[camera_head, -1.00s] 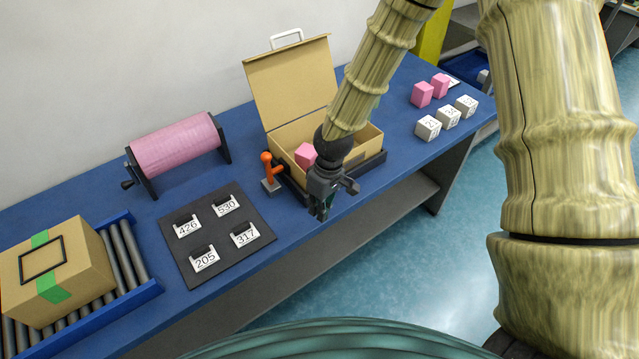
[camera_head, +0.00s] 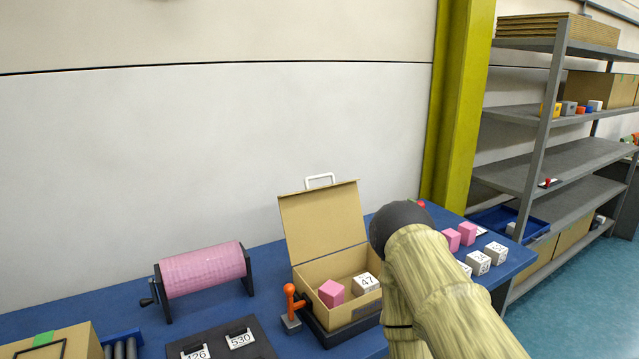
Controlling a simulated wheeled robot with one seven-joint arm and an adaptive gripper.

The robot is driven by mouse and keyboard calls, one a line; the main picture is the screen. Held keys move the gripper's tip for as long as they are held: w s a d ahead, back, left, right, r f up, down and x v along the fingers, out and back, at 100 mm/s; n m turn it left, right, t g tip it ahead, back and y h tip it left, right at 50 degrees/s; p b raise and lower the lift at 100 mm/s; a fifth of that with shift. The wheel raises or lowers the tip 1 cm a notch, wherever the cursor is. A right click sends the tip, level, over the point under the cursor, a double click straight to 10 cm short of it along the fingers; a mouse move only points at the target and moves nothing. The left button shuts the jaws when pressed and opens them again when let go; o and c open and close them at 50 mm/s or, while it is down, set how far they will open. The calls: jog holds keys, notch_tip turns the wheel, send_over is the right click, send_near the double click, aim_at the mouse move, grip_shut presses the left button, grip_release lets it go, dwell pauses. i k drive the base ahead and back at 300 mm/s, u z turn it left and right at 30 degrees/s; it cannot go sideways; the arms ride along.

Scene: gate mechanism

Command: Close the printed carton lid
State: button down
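The cardboard carton (camera_head: 352,314) sits on a dark tray on the blue table. Its lid (camera_head: 323,222) stands open, tilted up at the back, with a white handle (camera_head: 320,180) on its top edge. Inside lie a pink block (camera_head: 331,292) and a white block marked 47 (camera_head: 365,283), apart from each other. An orange toggle lever (camera_head: 292,298) stands upright at the carton's left front corner. My arm covers the area right of the carton. My gripper is not visible in this view.
A pink roll on a crank stand (camera_head: 203,270) is left of the carton. A dark board with number tags (camera_head: 222,341) lies in front of it. Pink blocks (camera_head: 467,232) and white numbered blocks (camera_head: 478,262) stand to the right. A yellow pillar (camera_head: 457,110) and grey shelves (camera_head: 560,160) are behind.

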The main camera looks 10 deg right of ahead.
aim_at(318, 222)
jog(key=k, duration=0.25)
jog(key=z, duration=1.45)
jog(key=i, duration=1.2)
jog(key=u, duration=2.1)
